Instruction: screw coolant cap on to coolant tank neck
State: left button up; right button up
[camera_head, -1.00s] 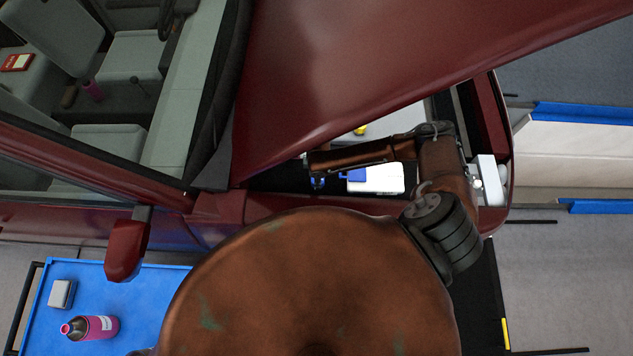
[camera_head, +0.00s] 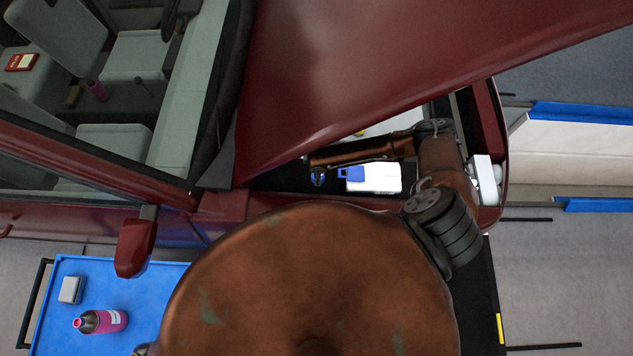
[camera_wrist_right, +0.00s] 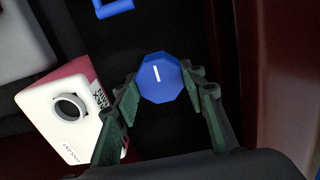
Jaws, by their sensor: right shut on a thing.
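In the right wrist view, the coolant cap (camera_wrist_right: 160,77) is blue, eight-sided, with a white line on top. My right gripper (camera_wrist_right: 161,88) is shut on it, one green finger on each side. The coolant tank (camera_wrist_right: 45,112) is white with lettering and lies left of the gripper. Its round open neck (camera_wrist_right: 69,107) faces up, apart from the cap. In the head view my right arm reaches under the hood, and a small blue spot (camera_head: 318,179) shows near its end; the gripper itself is hard to make out there.
The raised red hood (camera_head: 400,70) hangs over the engine bay. A white box (camera_head: 374,179) with a blue part (camera_head: 351,173) sits below my forearm. A red body panel (camera_wrist_right: 290,80) is close on the right. A blue cart (camera_head: 110,290) holds a pink bottle (camera_head: 102,321).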

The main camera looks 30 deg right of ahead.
jog(key=shift+f+b, duration=1.15)
jog(key=shift+f, duration=1.15)
jog(key=o, duration=1.4)
jog(key=shift+r, duration=0.1)
notch_tip(320, 180, up, 8)
jog(key=shift+f, duration=0.25)
